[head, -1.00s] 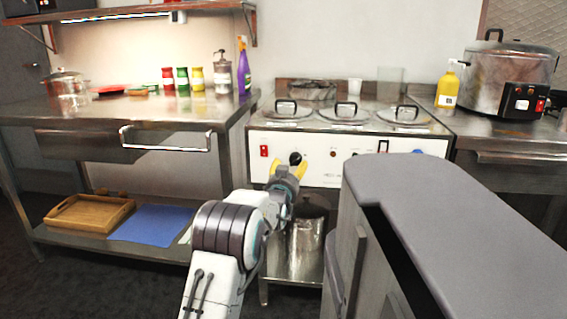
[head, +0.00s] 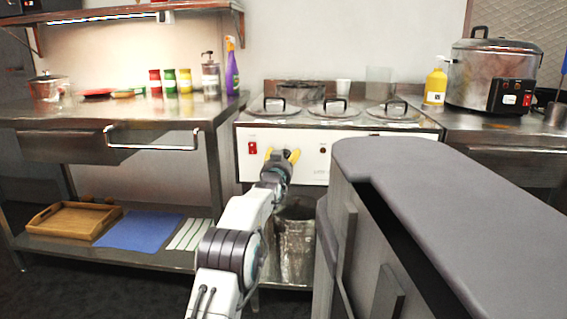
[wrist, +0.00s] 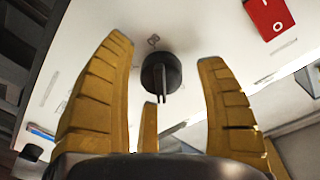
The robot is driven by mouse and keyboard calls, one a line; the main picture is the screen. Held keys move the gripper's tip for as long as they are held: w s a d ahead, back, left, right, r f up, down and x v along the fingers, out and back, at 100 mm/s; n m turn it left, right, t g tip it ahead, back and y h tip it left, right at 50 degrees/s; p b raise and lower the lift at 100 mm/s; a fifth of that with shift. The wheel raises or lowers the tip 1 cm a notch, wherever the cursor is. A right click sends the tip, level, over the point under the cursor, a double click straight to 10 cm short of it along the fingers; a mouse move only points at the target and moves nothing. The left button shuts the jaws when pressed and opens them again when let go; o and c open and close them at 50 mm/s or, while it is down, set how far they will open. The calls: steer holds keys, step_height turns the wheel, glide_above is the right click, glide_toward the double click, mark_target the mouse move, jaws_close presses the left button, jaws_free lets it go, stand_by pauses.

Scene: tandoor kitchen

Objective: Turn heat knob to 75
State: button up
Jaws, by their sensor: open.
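The heat knob (wrist: 158,72) is round and black with a raised grip bar, on a white panel. In the wrist view it sits between the yellow fingers of my gripper (wrist: 164,50), with gaps on both sides. The fingers are spread and hold nothing. In the head view my gripper (head: 282,155) is in front of the left part of the stove's control panel (head: 309,165), and I cannot make out the knob behind it.
A red switch (head: 252,148) is left of my gripper; it also shows in the wrist view (wrist: 269,16). Lidded pots (head: 335,106) sit in the stove top above. A steel pot (head: 295,250) stands below. A grey counter (head: 430,180) fills the right foreground.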

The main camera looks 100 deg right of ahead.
steer(key=shift+s+d, duration=0.1)
steer(key=shift+d, duration=0.15)
stand_by(0.4)
steer(key=shift+f, duration=0.1)
steer(key=c, duration=1.2)
